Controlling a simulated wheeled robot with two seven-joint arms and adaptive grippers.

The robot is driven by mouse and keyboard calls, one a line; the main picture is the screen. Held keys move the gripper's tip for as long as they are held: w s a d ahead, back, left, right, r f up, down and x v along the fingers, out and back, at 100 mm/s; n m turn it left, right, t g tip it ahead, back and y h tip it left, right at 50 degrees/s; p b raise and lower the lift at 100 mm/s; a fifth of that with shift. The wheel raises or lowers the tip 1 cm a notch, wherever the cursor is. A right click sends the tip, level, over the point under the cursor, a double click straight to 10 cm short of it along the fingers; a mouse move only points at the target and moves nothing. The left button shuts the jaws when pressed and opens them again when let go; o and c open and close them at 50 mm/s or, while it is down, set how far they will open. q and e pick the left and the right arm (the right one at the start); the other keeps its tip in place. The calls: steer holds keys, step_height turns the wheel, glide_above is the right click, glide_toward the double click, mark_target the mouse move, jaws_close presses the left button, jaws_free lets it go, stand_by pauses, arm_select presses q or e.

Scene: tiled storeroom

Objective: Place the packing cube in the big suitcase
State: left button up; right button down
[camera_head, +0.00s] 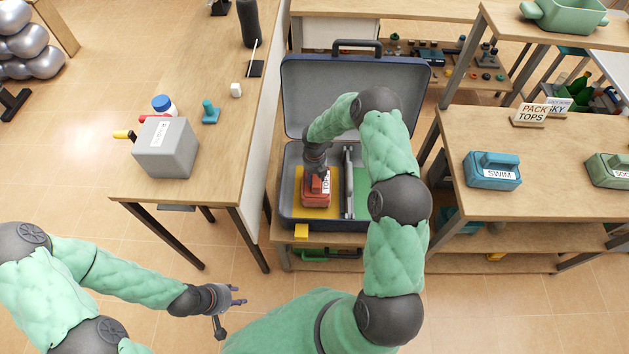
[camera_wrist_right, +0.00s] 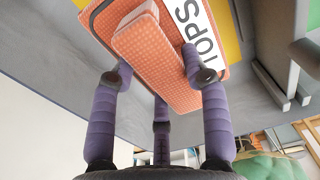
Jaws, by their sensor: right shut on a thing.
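The packing cube (camera_head: 316,196) is red-orange with a white TOPS label. It is in the left, yellow-floored compartment of the open big suitcase (camera_head: 308,95), whose lid stands up at the back. My right gripper (camera_head: 318,172) reaches down from above and is shut on the cube's top handle. In the right wrist view the cube (camera_wrist_right: 165,62) fills the upper middle, between the purple fingers (camera_wrist_right: 160,90). I cannot tell whether its underside touches the compartment floor. My left gripper (camera_head: 236,296) is empty, with fingers apart, low over the floor at lower left.
A grey divider (camera_head: 348,185) separates the yellow side from the green side. A blue SWIM cube (camera_head: 492,170) and a green cube (camera_head: 609,169) lie on the right table, near a PACK TOPS sign (camera_head: 530,114). A grey box (camera_head: 165,148) sits on the left table.

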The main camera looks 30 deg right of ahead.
steer(key=shift+f, duration=0.9)
steer(key=shift+f, duration=0.25)
steer(key=c, duration=0.6)
jaws_free()
step_height(320, 180, up, 12)
steer(key=p, duration=0.4)
steer(key=shift+r, duration=0.25)
